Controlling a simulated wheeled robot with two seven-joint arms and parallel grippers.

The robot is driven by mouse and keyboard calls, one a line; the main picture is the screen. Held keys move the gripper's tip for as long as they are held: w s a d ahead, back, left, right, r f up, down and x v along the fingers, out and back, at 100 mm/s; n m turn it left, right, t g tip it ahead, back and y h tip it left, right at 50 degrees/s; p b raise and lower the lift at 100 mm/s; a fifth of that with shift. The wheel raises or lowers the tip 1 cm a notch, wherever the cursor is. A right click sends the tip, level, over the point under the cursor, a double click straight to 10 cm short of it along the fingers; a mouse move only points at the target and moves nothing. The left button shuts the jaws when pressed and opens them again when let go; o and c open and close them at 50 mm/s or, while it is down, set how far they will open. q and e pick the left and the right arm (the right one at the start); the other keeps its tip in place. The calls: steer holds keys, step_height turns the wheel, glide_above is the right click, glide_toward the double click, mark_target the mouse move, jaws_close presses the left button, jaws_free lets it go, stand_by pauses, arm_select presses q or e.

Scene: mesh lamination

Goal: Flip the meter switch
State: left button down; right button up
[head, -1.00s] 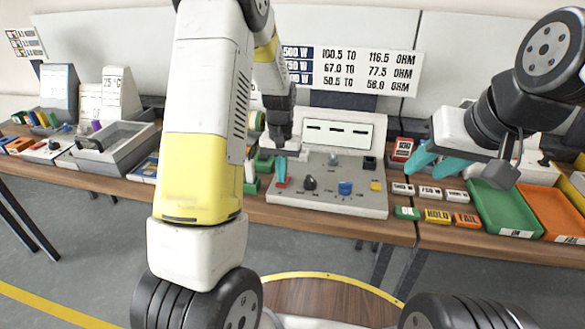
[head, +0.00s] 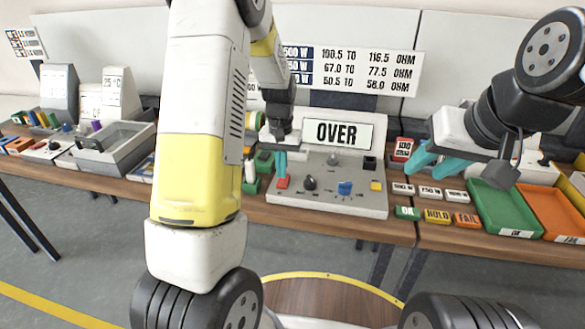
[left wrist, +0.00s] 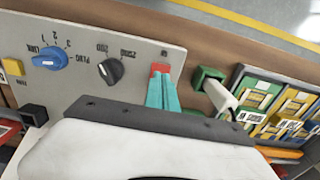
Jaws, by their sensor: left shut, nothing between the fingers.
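My left gripper (head: 280,165) is shut and empty. Its teal fingertips are right at the red switch and partly cover it in the left wrist view (left wrist: 162,92); I cannot tell whether they touch. My right gripper (head: 432,162) is open and empty, above the bench to the right of the meter.
The meter also has a black knob (left wrist: 115,70), a blue knob (head: 345,188) and a yellow button (head: 376,186). Green (head: 505,208) and orange (head: 552,212) trays stand on the right.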

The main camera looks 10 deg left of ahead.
mark_target(282, 184)
arm_select(q)
steer(key=shift+r, duration=2.25)
steer(key=s+d+r+t+h, duration=0.1)
steer(key=s+r+t, duration=0.2)
steer(key=s+r, duration=0.5)
steer(key=s+d+r+t+h, duration=0.1)
steer(key=s+r+t, duration=0.2)
steer(key=s+r, duration=0.6)
steer(key=s, duration=0.7)
steer(key=shift+s+r, duration=0.15)
steer(key=shift+r, duration=0.05)
